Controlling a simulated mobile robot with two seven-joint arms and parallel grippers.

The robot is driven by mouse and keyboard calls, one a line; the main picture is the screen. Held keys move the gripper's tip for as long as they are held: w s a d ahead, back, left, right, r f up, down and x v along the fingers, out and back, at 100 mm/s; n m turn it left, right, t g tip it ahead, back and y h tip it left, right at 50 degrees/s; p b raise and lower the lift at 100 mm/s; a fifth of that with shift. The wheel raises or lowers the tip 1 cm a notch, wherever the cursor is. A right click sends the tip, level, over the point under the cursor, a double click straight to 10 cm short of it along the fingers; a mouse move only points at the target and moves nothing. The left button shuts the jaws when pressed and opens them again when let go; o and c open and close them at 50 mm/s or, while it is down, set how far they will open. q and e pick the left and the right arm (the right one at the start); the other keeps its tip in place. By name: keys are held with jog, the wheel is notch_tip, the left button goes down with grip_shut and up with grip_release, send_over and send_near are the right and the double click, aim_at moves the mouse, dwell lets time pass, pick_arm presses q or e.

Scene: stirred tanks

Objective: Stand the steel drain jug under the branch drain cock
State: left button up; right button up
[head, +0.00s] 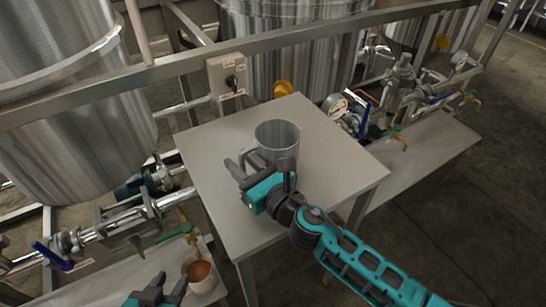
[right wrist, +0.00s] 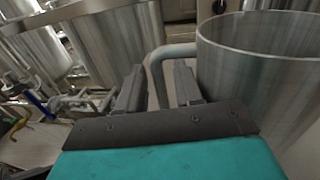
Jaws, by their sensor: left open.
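The steel jug (head: 277,134) stands upright on the small table, open end up; its wall also shows at the right of the right wrist view (right wrist: 255,75). My right gripper (head: 243,172) is beside the jug with its fingers apart. In the right wrist view its fingers (right wrist: 158,85) stand either side of the jug's curved grey handle (right wrist: 157,70), with no clear grip on it. My left gripper (head: 168,289) is open at the lower edge, left of a cup. Green-handled drain cocks show at lower left (head: 178,231) and at right (head: 398,138); I cannot tell which is the branch one.
A pale cup (head: 203,284) with brown contents stands below the left cock. The small table (head: 335,165) is otherwise clear. A lower bench (head: 430,145) lies below the right cock. Steel tanks, a frame rail, a switch box (head: 227,76) and a gauge (head: 336,104) stand behind.

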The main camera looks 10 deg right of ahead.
jog(key=shift+c, duration=0.5)
grip_shut()
jog(key=shift+r, duration=0.15)
